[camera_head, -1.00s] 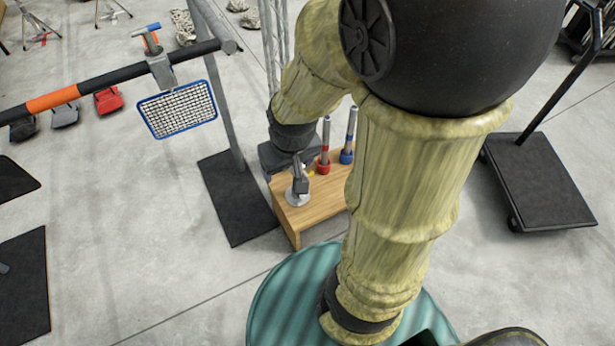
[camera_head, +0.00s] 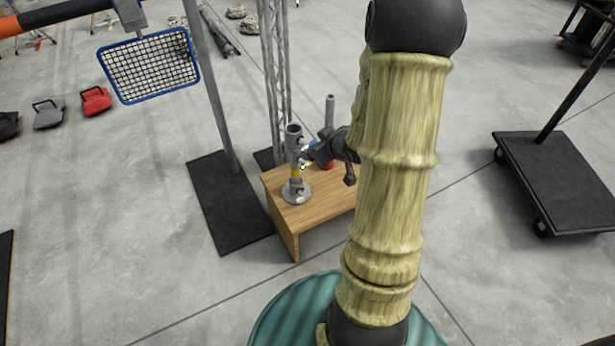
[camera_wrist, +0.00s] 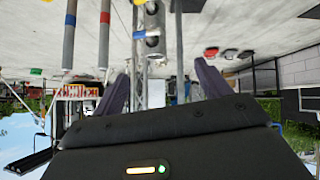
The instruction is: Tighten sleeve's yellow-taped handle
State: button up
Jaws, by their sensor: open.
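The grey metal sleeve (camera_head: 294,140) stands upright on a round base plate near the left end of a wooden box. Small handles stick out of its side. A yellow-taped part (camera_head: 296,172) shows low on it, and a blue part shows higher up near my gripper. My gripper (camera_head: 308,158) is just right of the sleeve, at mid-height, and partly hidden by its own wrist. In the upside-down wrist view, its two fingers are spread wide with nothing between them. The sleeve (camera_wrist: 152,20) shows beyond them, with a blue-taped handle (camera_wrist: 145,35) and a yellow bit (camera_wrist: 137,3) at the top edge.
The wooden box (camera_head: 285,220) also carries upright grey tubes (camera_head: 330,108) behind my gripper, one with a red base. A grey pole on a black plate (camera_head: 230,205) stands left. A truss (camera_head: 276,70) rises behind. A black cart (camera_head: 545,180) is at right.

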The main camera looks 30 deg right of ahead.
aim_at(308, 163)
jog(key=s+d+f+t+y+b, duration=0.2)
jog(key=d+f+t+b, duration=0.1)
jog(key=f+b, duration=0.7)
jog(key=s+d+f+t+y+b, duration=0.2)
jog(key=d+f+t+b, duration=0.2)
jog(key=f+b, duration=0.5)
jog(key=shift+s+d+f+n+t+y+b, duration=0.2)
jog(key=shift+f+n+t+y+b, duration=0.15)
jog(key=shift+f, duration=0.6)
jog(key=shift+w, duration=0.1)
jog(key=b+x, duration=0.5)
jog(key=x, duration=1.1)
jog(key=shift+w+a+f+b, duration=0.1)
jog(key=shift+w+f+b, duration=0.05)
jog(key=shift+b, duration=0.2)
jog(key=shift+w+a, duration=0.15)
jog(key=shift+w, duration=0.3)
jog(key=shift+c, duration=0.3)
jog(key=c, duration=0.9)
